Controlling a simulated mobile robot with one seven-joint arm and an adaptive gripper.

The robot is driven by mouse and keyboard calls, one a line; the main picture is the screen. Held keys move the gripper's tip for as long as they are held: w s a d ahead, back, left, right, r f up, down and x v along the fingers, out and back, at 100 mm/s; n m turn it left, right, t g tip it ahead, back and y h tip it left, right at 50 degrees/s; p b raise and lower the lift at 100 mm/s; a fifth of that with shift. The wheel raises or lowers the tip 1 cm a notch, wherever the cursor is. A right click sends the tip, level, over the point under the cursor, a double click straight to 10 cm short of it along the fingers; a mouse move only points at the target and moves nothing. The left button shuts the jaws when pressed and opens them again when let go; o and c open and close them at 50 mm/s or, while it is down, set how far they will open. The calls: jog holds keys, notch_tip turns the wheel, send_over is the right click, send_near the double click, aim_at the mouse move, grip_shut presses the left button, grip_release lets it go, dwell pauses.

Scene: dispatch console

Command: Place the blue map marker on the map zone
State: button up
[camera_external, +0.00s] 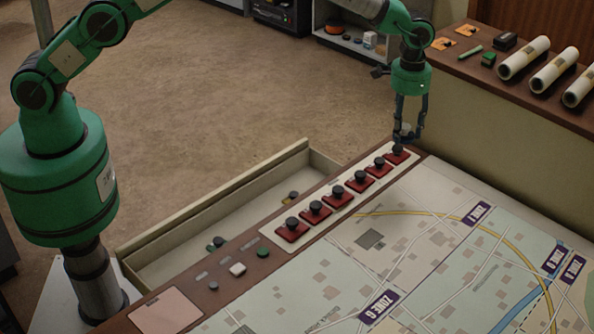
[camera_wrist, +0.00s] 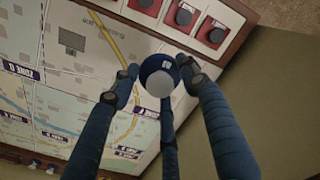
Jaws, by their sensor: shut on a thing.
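My gripper (camera_external: 408,130) hangs upright over the far end of the red switch row. In the wrist view my gripper (camera_wrist: 160,78) has its dark blue fingers closed around the blue map marker (camera_wrist: 152,64), a round blue piece with a pale, rounded end toward the camera. In the external view the marker is mostly hidden between the fingers. The map (camera_external: 400,250) covers the console top, with purple zone labels such as one at the upper right (camera_external: 476,213). The marker is held near the map's far left corner; its exact height above the console is hard to tell.
Several red switches with black knobs (camera_external: 337,193) stand along the map's left edge, the farthest close below my gripper. An open drawer (camera_external: 165,258) holds small dark pieces. A brown shelf (camera_external: 460,60) at the back right carries white rolls (camera_external: 525,58). The map surface is clear.

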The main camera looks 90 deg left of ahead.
jog(key=w+d+f, duration=0.1)
jog(key=w+d, duration=0.2)
send_over(410, 193)
notch_tip(410, 193, down, 4)
jog(key=shift+w+f+p, duration=0.1)
jog(key=shift+f+p, duration=0.2)
jog(key=shift+f, duration=0.25)
jog(key=shift+f, duration=3.15)
jog(key=shift+f, duration=1.85)
jog(key=shift+f, duration=0.2)
